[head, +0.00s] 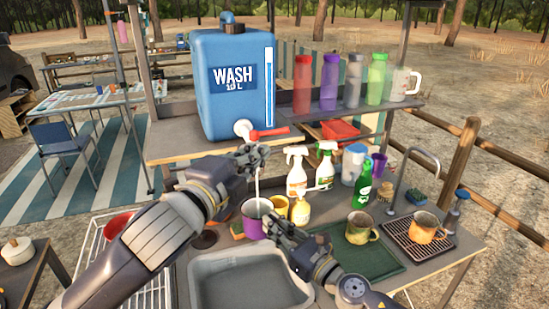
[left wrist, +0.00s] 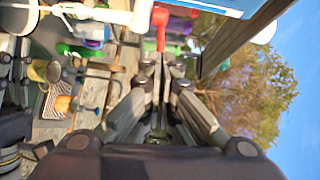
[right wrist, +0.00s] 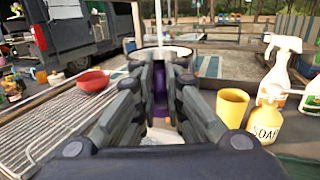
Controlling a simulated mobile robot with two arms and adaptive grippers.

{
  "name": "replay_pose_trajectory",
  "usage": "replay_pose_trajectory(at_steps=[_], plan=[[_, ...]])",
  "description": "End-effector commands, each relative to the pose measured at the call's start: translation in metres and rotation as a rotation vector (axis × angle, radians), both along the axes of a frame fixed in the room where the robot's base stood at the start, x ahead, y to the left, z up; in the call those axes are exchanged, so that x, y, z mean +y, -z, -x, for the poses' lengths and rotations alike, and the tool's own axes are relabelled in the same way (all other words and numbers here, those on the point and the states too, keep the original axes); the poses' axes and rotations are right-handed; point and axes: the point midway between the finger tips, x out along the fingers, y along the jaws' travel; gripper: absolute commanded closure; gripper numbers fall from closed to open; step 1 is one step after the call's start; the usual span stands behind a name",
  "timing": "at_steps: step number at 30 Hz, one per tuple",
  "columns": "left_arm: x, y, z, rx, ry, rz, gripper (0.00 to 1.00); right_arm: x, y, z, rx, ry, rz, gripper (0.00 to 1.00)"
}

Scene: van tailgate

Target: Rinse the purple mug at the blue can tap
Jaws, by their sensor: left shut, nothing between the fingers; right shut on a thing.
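The blue can (head: 212,100), marked WASH, stands on the upper shelf. Its white tap (head: 243,128) has a red lever (head: 268,132), turned out to the right. My left gripper (head: 264,152) is shut and empty just below the lever; the lever (left wrist: 160,28) shows just beyond its fingertips in the left wrist view. A thin pale water stream (head: 257,185) falls from the tap area to the purple mug (head: 252,222). My right gripper (head: 270,226) is shut on the mug, which looks upright above the grey basin (head: 199,283). The mug's inside is hidden.
Yellow cup (head: 280,203), soap bottle (head: 301,211) and spray bottles (head: 297,170) stand close right of the mug. A green mat (head: 372,265) holds another mug (head: 360,230). Several drink bottles (head: 328,84) line the shelf. A red bowl (right wrist: 93,80) sits left on the rack.

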Motion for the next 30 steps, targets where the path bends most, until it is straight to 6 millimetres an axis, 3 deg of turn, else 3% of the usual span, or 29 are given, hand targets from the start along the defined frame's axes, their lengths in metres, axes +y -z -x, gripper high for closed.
replay_pose_trajectory(at_steps=[6,17,23,30], plan=[[0.011,0.02,0.017,-0.14,0.122,-0.058,1.0,0.0,-0.001,0.0,-0.002,0.0,-0.001,1.0],[0.013,0.034,0.045,-0.257,0.25,-0.095,1.0,0.0,-0.001,0.0,-0.002,0.0,-0.001,1.0],[0.0,0.029,0.033,-0.265,0.256,-0.092,1.0,0.0,-0.001,0.0,-0.002,0.0,-0.001,1.0],[-0.034,0.023,-0.003,-0.264,0.256,-0.092,1.0,0.0,-0.001,0.0,-0.002,0.0,-0.001,1.0]])
